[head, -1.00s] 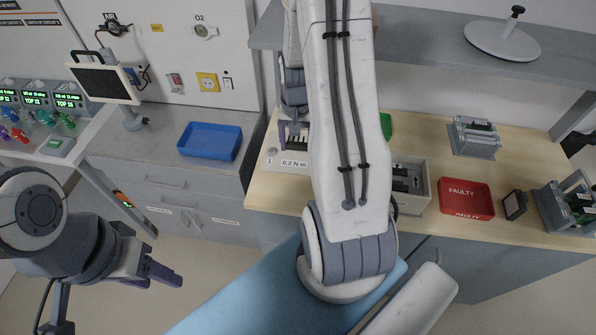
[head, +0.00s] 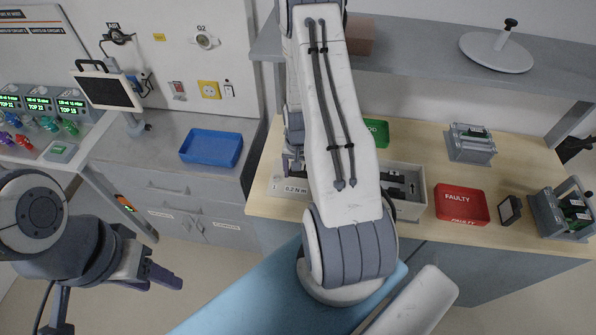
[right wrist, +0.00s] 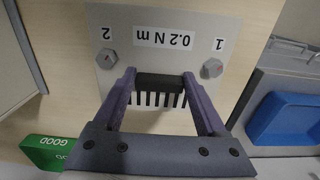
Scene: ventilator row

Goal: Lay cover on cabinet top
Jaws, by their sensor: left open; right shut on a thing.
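The cover is a light grey plate (head: 275,187) with a "0.2 N m" label; it hangs or rests over the left end of the wooden bench, and I cannot tell whether it touches. In the right wrist view the plate (right wrist: 128,35) shows two screws marked 1 and 2, dark slots and a black grip block (right wrist: 160,80). My right gripper (right wrist: 162,88) is shut on that block; it also shows in the head view (head: 293,160). The grey cabinet top (head: 150,155) lies left of the bench. My left gripper (head: 164,279) is open and empty, low at left.
A blue tray (head: 211,147) stands on the cabinet top. The bench holds a green GOOD bin (head: 376,131), a partly hidden grey box (head: 410,208), a red FAULTY bin (head: 461,204) and metal fixtures (head: 470,147). A shelf (head: 430,55) overhangs the bench.

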